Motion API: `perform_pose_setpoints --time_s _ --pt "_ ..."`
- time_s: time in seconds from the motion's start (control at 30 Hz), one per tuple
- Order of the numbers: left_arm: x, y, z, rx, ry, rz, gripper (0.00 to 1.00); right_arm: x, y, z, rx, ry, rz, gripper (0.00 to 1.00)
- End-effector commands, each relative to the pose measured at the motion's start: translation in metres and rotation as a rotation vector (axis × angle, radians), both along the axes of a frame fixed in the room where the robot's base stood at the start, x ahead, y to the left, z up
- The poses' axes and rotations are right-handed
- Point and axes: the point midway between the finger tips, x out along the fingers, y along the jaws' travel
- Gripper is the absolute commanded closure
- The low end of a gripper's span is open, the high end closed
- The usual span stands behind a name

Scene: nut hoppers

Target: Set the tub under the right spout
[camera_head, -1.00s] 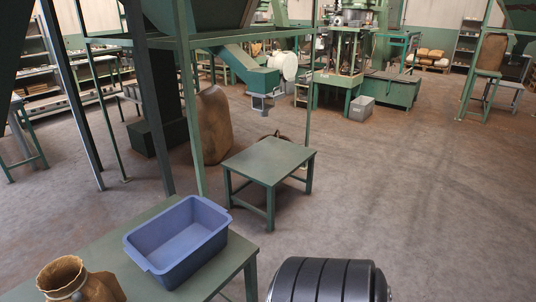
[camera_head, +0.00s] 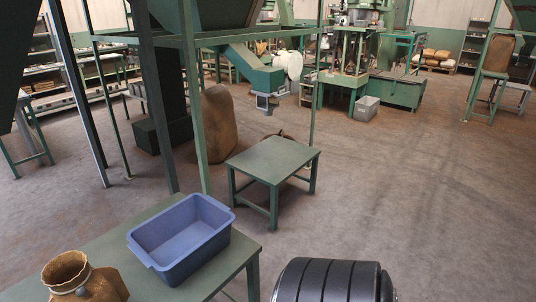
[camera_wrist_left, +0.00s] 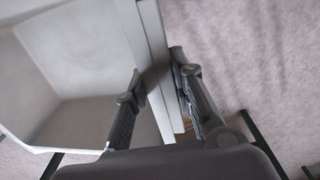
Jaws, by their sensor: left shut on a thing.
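A pale grey tub (camera_wrist_left: 75,60) fills the left of the left wrist view, tilted in the picture. My left gripper (camera_wrist_left: 160,85) is shut on its wall at the rim, one finger inside and one outside. Neither this tub nor my left gripper shows in the head view. A green chute (camera_head: 248,72) slopes down from a hopper frame in the head view, with a small spout (camera_head: 267,101) at its lower end. A low green table (camera_head: 273,158) stands in front of it, its top empty. My right gripper is in neither view.
A blue tub (camera_head: 180,238) and a brown sack-like pot (camera_head: 68,270) stand on a green bench (camera_head: 244,254) at the front left. A brown sack (camera_head: 219,122) stands by the frame post. A grey box (camera_head: 367,107) sits farther back. The floor at right is clear.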

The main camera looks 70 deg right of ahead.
Motion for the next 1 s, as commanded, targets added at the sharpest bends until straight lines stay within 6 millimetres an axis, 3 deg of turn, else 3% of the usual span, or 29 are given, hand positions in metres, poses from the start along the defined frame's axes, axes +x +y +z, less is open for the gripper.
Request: perform_pose_setpoints --time_s 0.3,0.5,0.73,1.0 --pt "-0.033 0.043 -0.038 0.000 0.003 -0.620 1.00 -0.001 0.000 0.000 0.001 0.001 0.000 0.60" --pt "-0.046 0.057 -0.053 -0.005 0.002 -0.882 1.00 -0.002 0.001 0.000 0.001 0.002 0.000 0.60" --pt "-0.056 0.065 -0.063 -0.008 -0.001 -1.073 1.00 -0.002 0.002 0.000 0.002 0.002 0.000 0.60" --pt "-0.057 0.067 -0.062 -0.007 -0.003 -1.112 1.00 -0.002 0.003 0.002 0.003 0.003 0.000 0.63"
